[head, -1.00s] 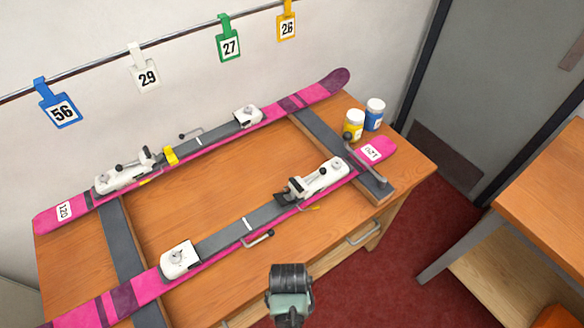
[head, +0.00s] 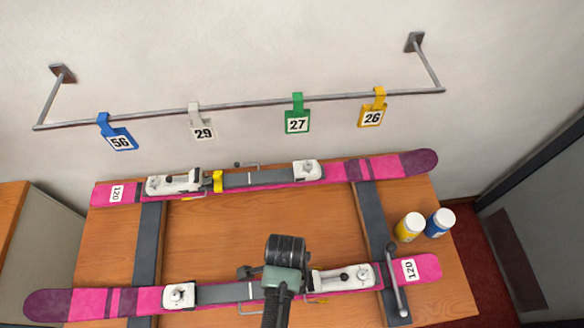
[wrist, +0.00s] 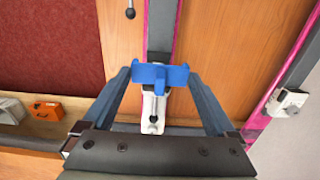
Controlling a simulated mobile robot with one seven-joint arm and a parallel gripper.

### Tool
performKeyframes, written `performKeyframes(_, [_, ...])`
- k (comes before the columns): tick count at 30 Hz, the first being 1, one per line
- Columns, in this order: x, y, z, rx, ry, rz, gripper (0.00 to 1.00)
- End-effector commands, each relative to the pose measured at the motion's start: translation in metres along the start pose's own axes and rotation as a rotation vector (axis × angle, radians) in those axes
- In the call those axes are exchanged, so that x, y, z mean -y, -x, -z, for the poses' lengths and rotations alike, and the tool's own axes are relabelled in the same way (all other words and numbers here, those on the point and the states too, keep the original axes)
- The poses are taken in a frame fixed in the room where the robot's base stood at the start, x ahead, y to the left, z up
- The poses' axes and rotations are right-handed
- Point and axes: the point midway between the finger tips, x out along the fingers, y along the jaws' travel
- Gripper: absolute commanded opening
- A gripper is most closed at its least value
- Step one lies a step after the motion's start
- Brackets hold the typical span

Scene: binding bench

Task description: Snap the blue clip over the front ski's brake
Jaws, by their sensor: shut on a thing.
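The front ski (head: 75,303) is pink and lies along the near side of the bench. Its white heel binding (head: 342,279) shows just right of my gripper (head: 285,255). An orange tip of its brake (head: 317,301) shows at the ski's near edge. My gripper hides the rest of the brake in the head view. In the wrist view, my gripper (wrist: 163,78) is shut on the blue clip (wrist: 160,74). The clip appears in front of the white heel binding (wrist: 153,105), over the ski. I cannot tell whether it touches the brake.
The rear ski (head: 265,178) carries a yellow clip (head: 217,181) beside its binding. A yellow-labelled jar (head: 409,227) and a blue jar (head: 440,222) stand at the right. A metal handle (head: 397,282) sits near the front ski's right end. Number tags hang on a rail (head: 245,105).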

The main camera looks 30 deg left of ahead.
Motion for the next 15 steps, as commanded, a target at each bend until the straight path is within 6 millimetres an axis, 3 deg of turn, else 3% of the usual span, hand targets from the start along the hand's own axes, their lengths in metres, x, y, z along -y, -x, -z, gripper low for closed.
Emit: performKeyframes(15, [0.000, -0.046, 0.000, 0.000, 0.002, 0.001, 0.38])
